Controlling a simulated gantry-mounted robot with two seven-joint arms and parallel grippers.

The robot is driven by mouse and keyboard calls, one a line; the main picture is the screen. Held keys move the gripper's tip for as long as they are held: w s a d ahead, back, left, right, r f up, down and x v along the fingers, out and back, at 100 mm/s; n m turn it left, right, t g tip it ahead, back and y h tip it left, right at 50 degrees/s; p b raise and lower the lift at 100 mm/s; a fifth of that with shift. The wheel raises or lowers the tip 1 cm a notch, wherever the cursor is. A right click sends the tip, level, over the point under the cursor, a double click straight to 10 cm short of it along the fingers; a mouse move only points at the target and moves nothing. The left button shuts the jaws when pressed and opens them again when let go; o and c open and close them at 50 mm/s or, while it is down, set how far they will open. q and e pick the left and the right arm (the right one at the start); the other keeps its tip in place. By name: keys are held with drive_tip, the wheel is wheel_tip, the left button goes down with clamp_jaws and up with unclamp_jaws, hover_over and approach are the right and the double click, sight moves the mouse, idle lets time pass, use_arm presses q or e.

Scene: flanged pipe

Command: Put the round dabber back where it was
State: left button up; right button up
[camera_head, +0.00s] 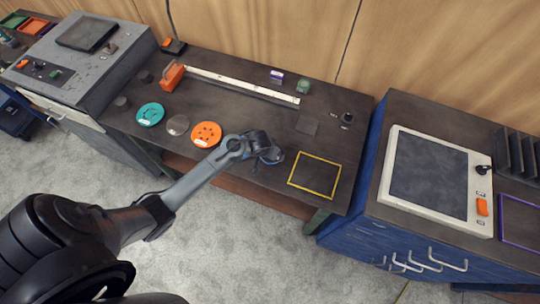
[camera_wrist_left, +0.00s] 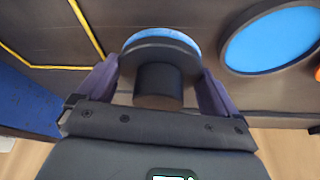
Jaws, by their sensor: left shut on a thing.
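My left gripper (camera_head: 268,152) is shut on the round dabber (camera_wrist_left: 158,85), in the middle of the front part of the workbench. In the left wrist view the dabber has a dark cylindrical handle between my two fingers and a wide dark disc with a blue edge beyond it. In the head view my gripper partly covers it, and I cannot tell whether it touches the bench. A yellow-outlined square (camera_head: 291,182) is marked on the bench to the right of my gripper. My right gripper is not in view.
An orange disc (camera_head: 206,126), a grey disc (camera_head: 177,125) and a teal disc (camera_head: 150,114) lie left of my gripper. A blue round face (camera_wrist_left: 272,42) shows at right in the wrist view. A long pale bar (camera_head: 240,84) lies behind. The yellow square looks empty.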

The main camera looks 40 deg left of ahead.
use_arm(q)
wheel_tip(320, 180, down, 3)
drive_tip(key=shift+a+f, duration=0.1)
drive_tip(key=shift+f, duration=0.45)
drive_tip(key=shift+f, duration=0.15)
drive_tip(key=o, duration=0.6)
